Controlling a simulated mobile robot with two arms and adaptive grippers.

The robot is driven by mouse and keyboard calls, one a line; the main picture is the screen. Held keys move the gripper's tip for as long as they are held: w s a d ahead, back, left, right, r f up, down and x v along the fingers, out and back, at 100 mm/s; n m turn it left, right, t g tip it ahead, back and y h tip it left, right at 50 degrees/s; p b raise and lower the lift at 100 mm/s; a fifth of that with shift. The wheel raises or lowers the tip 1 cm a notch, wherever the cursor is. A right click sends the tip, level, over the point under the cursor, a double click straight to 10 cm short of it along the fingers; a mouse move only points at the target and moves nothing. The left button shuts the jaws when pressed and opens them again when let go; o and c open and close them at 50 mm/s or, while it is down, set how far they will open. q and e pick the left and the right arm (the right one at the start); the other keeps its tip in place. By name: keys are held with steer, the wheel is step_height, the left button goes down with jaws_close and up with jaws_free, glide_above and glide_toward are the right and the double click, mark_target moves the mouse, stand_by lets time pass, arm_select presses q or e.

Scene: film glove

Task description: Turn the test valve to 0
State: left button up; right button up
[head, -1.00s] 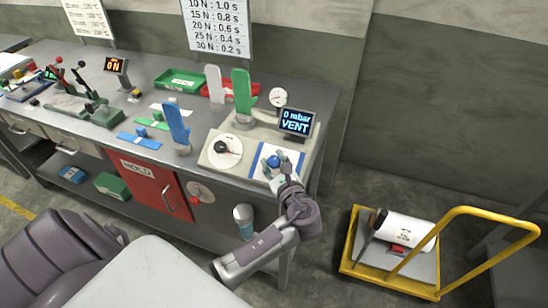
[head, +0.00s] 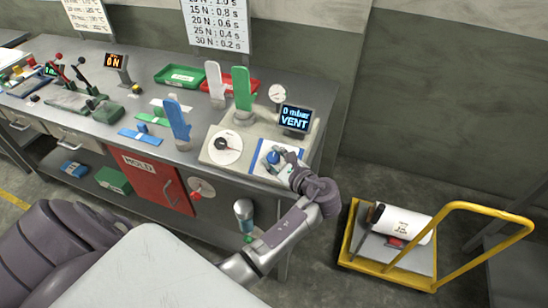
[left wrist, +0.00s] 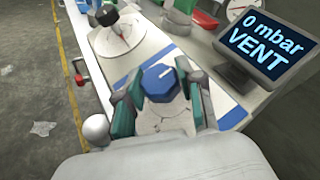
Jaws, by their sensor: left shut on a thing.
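The test valve is a blue knob (head: 272,157) on a white plate with blue edges, at the right end of the grey bench. In the left wrist view the knob (left wrist: 158,84) sits between the two green-padded fingers, with a short white mark on top. My left gripper (left wrist: 160,98) is shut on it; in the head view the gripper (head: 281,160) comes from the right front and partly hides the plate. Scale markings under the knob are too faint to read. The display (head: 295,118) behind reads "0 mbar VENT". My right gripper is not in view.
A round dial (head: 227,144) with a black-and-red pointer lies left of the valve. Upright green (head: 242,90), white and blue (head: 177,122) glove forms stand nearby. A small gauge (head: 277,93) stands behind. A yellow cart (head: 440,270) is on the floor at right.

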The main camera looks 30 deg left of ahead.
arm_select(q)
steer(key=o, duration=1.2)
steer(key=shift+c, duration=0.2)
steer(key=v, duration=0.7)
steer(key=shift+d, duration=0.2)
steer(key=shift+s, duration=0.15)
